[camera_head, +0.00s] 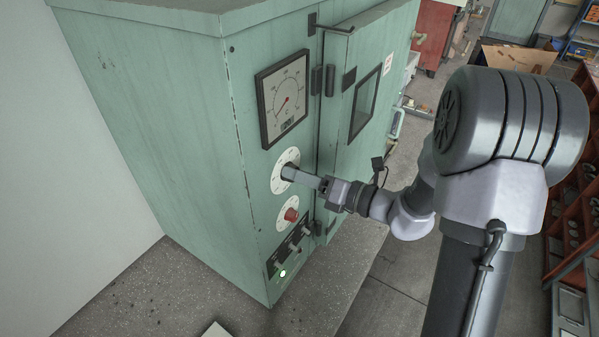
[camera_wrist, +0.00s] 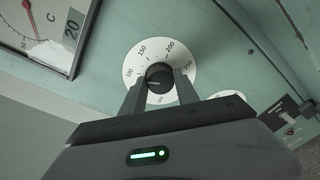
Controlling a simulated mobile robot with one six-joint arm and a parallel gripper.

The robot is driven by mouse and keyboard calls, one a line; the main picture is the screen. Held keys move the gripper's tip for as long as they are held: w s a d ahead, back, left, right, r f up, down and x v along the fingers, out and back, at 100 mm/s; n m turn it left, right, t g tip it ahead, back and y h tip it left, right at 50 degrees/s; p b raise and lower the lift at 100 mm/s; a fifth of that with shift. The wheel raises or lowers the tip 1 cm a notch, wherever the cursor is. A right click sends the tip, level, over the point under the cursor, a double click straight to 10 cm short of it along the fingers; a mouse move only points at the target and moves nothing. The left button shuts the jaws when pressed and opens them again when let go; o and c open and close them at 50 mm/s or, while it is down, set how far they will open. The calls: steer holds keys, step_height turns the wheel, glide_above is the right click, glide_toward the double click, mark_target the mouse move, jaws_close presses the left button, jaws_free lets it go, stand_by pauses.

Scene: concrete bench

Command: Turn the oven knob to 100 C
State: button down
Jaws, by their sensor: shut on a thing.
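The green oven (camera_head: 170,110) stands on the bench with its front turned to the right. Its black temperature knob (camera_wrist: 159,76) sits at the centre of a round white dial (camera_head: 279,181). In the wrist view the white dial (camera_wrist: 134,70) shows numbers, with 150, 200 and 250 around the top and right. My gripper (camera_head: 290,173) reaches the dial from the right. In the wrist view my gripper (camera_wrist: 160,88) is shut on the black knob, one finger on each side. The knob's pointer is too small to read surely. The fingers hide part of the dial's lower edge.
A square temperature gauge (camera_head: 284,97) sits above the dial. A red knob (camera_head: 291,215) on a second white dial lies just below, close to my gripper. Switches and a green lamp (camera_head: 283,273) are lower. The oven door (camera_head: 375,75) is to the right.

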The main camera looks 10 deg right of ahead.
stand_by(0.3)
steer(key=c, duration=0.9)
jaws_free()
steer(key=shift+s+d, duration=0.1)
steer(key=shift+d, duration=0.05)
steer(key=v, duration=1.7)
